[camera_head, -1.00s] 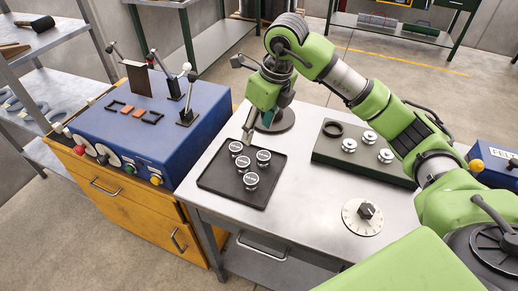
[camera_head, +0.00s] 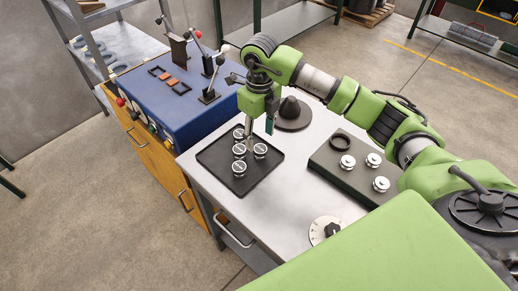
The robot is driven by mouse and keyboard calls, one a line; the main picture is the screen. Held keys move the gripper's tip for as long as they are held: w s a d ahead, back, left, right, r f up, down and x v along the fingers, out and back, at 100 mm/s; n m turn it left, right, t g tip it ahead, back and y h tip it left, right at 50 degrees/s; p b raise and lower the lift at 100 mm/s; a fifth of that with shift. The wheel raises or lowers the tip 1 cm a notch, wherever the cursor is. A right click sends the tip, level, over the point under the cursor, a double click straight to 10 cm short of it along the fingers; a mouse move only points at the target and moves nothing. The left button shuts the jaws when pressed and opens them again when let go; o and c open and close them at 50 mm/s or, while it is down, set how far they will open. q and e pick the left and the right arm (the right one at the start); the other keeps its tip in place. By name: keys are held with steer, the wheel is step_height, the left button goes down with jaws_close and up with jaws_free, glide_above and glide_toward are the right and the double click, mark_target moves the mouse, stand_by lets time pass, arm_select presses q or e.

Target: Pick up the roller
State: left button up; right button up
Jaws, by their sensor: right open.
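Several small silver rollers with dark-marked round tops stand in a black tray on the metal table. They form a loose cluster: a far one (camera_head: 239,133), a middle-left one (camera_head: 239,150), a right one (camera_head: 260,150) and a near one (camera_head: 239,168). My right gripper (camera_head: 259,137) points down over the far part of the tray (camera_head: 213,160). Its fingers are apart with nothing seen between them. The fingertips are close to the middle-left and right rollers; whether they touch cannot be told. My left gripper is out of view.
A dark green block (camera_head: 322,165) to the right carries a black ring (camera_head: 341,140) and silver round pieces (camera_head: 347,161). A dark cone on a round base (camera_head: 291,118) stands behind my gripper. A blue control box (camera_head: 180,105) with levers is left. A dial (camera_head: 324,229) lies near the front.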

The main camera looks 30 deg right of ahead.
mark_target(260, 148)
steer(key=f, duration=0.1)
steer(key=f+p, duration=0.1)
steer(key=shift+d+f, duration=0.2)
steer(key=shift+f, duration=0.2)
steer(key=f, duration=0.1)
steer(key=f+p, duration=0.2)
steer(key=shift+w+f, duration=0.3)
steer(key=shift+f, duration=0.05)
steer(key=shift+d+f, duration=0.1)
steer(key=shift+f, duration=0.3)
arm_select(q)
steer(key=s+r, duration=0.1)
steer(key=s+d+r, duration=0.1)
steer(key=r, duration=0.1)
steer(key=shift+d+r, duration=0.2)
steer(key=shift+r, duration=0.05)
arm_select(e)
jaws_close()
